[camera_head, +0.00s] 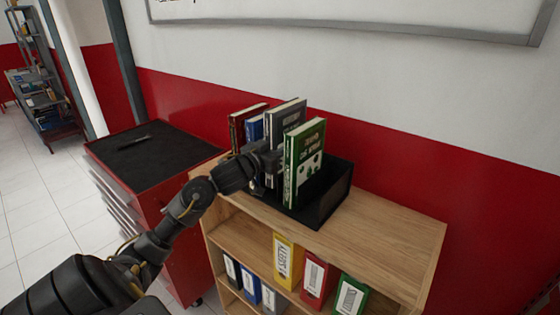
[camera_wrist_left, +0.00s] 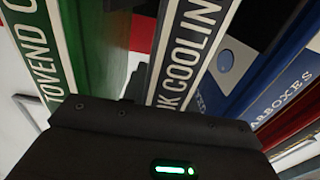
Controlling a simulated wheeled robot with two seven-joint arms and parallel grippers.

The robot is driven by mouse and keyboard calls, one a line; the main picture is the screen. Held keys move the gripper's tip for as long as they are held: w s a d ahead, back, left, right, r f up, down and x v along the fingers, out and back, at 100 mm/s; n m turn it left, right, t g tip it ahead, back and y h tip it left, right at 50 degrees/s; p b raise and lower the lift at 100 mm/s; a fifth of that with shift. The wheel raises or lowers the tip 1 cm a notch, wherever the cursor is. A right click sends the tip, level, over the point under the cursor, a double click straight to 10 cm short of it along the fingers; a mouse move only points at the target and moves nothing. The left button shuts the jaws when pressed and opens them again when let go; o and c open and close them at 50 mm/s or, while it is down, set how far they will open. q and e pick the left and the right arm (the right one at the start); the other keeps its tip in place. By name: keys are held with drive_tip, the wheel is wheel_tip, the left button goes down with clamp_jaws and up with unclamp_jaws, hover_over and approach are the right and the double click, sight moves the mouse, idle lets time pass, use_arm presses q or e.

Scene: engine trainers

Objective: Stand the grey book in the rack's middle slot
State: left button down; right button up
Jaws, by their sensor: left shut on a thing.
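The grey book (camera_head: 290,115) is upright between the blue book (camera_head: 254,130) and the green book (camera_head: 308,155), its top above theirs. My left gripper (camera_head: 272,160) is shut on it. The black rack (camera_head: 337,194) stands on the wooden shelf unit. The grey book's lower end is hidden, so I cannot tell whether it touches the rack floor. In the left wrist view the grey book's spine (camera_wrist_left: 195,45) is close in front of the gripper, with the green book (camera_wrist_left: 35,50) to its left and the blue book (camera_wrist_left: 255,70) to its right. My right gripper is out of view.
A red book (camera_head: 240,122) stands at the rack's left end. Several binders (camera_head: 287,260) fill the shelves below the wooden top (camera_head: 385,235), which is clear to the right. A red tool cabinet (camera_head: 150,165) stands at the left, and the wall is close behind.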

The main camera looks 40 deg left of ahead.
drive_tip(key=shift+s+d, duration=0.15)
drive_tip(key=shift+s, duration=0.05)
use_arm(q)
drive_tip(key=shift+f, duration=1.9)
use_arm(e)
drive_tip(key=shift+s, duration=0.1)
use_arm(q)
drive_tip(key=c, duration=1.1)
unclamp_jaws()
drive_tip(key=shift+s+f, duration=0.1)
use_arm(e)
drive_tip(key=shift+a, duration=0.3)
use_arm(q)
drive_tip(key=shift+s+d+b, duration=0.15)
drive_tip(key=shift+s+b, duration=0.85)
drive_tip(key=shift+s, duration=5)
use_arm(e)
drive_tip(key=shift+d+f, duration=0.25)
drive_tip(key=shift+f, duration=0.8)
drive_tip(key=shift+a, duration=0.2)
